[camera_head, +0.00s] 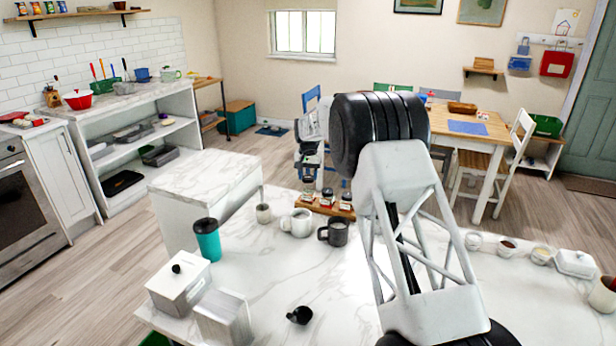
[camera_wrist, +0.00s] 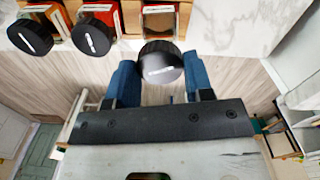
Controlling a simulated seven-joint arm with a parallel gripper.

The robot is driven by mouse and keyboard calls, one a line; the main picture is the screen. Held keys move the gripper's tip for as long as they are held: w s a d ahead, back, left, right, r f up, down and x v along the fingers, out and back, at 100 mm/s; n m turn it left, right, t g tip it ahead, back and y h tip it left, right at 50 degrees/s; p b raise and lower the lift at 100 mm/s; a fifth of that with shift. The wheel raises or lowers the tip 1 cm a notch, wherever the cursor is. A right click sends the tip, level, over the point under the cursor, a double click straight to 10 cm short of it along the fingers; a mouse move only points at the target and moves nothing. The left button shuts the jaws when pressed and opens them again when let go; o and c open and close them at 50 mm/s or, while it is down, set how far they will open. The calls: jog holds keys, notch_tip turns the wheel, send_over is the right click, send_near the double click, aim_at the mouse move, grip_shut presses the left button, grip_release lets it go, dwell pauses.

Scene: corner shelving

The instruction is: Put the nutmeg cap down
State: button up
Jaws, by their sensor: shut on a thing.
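My gripper (camera_wrist: 160,88) is shut on a round black cap with a white mark, the nutmeg cap (camera_wrist: 160,66), seen between its two blue fingers in the wrist view. A spice jar with a red and pale label (camera_wrist: 166,18) stands just beyond the held cap. I cannot tell whether cap and jar touch. Two more jars with black caps (camera_wrist: 30,37) (camera_wrist: 92,38) stand beside it. In the head view the jars stand on a small wooden rack (camera_head: 325,208) on the marble counter (camera_head: 265,255), and my arm hides part of the gripper.
A white mug (camera_head: 296,223) and a dark mug (camera_head: 334,234) stand in front of the rack. A teal tumbler (camera_head: 208,240), a white lidded box (camera_head: 178,285) and a small black object (camera_head: 299,315) are at the left. Small bowls (camera_head: 508,246) line the right.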

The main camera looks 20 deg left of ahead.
jog(key=shift+a, duration=0.15)
jog(key=s+a+f+m, duration=0.1)
jog(key=a+m, duration=0.3)
jog(key=a, duration=0.6)
jog(key=shift+s+a+f+m, duration=0.25)
jog(key=shift+s+a+m, duration=0.15)
jog(key=shift+s, duration=0.1)
jog(key=shift+f, duration=0.1)
send_over(282, 203)
jog(key=shift+a+f, duration=0.1)
jog(key=shift+f, duration=2.95)
jog(key=shift+f, duration=0.15)
jog(key=shift+f, duration=1.75)
jog(key=shift+f, duration=0.15)
